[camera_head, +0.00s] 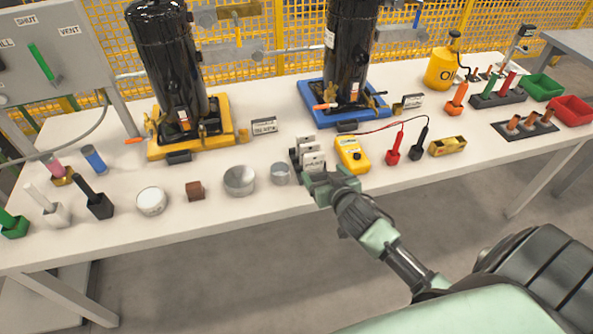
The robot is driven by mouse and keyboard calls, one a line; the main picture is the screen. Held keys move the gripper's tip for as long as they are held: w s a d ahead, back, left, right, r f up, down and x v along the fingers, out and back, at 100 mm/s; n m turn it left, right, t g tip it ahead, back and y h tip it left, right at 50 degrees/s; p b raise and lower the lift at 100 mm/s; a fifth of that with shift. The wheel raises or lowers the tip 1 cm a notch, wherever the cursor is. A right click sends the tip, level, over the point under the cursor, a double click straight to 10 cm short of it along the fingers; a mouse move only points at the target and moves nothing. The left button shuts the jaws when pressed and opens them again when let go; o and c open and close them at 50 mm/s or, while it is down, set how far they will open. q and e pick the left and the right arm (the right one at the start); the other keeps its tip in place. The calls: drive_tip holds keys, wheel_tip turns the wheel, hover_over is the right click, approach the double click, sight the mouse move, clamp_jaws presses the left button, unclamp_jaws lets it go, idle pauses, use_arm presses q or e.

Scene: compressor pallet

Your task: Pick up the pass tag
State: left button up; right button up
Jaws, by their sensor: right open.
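Several pale tags stand in a dark rack (295,158) near the middle of the table's front half; I cannot read which one is the pass tag (314,161). My right gripper (318,178) is at the front of this rack, its fingers pointing toward the tags. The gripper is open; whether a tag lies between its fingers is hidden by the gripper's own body. My left gripper is not in view.
A yellow multimeter (352,154) stands close right of the rack, and a clear cup (280,174) and a round metal tin (239,180) close left. Black compressors on a yellow pallet (222,138) and a blue pallet (309,92) stand behind. Red (573,108) and green bins (541,86) are far right.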

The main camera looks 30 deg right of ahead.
sight(315, 157)
drive_tip(key=w, duration=0.1)
drive_tip(key=w+r, duration=0.1)
drive_tip(key=w, duration=0.1)
drive_tip(key=shift+r+t, duration=0.1)
drive_tip(key=shift+t, duration=0.2)
drive_tip(key=shift+w+d, duration=0.15)
drive_tip(key=shift+w, duration=0.1)
drive_tip(key=x, duration=0.4)
drive_tip(key=shift+w+d+p, duration=0.2)
drive_tip(key=shift+p, duration=0.1)
drive_tip(key=shift+w+f, duration=0.3)
drive_tip(key=shift+f, duration=0.05)
drive_tip(key=shift+s, duration=0.1)
drive_tip(key=c, duration=1.4)
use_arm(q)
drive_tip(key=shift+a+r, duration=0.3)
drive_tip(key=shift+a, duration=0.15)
use_arm(e)
drive_tip(key=shift+r, duration=0.1)
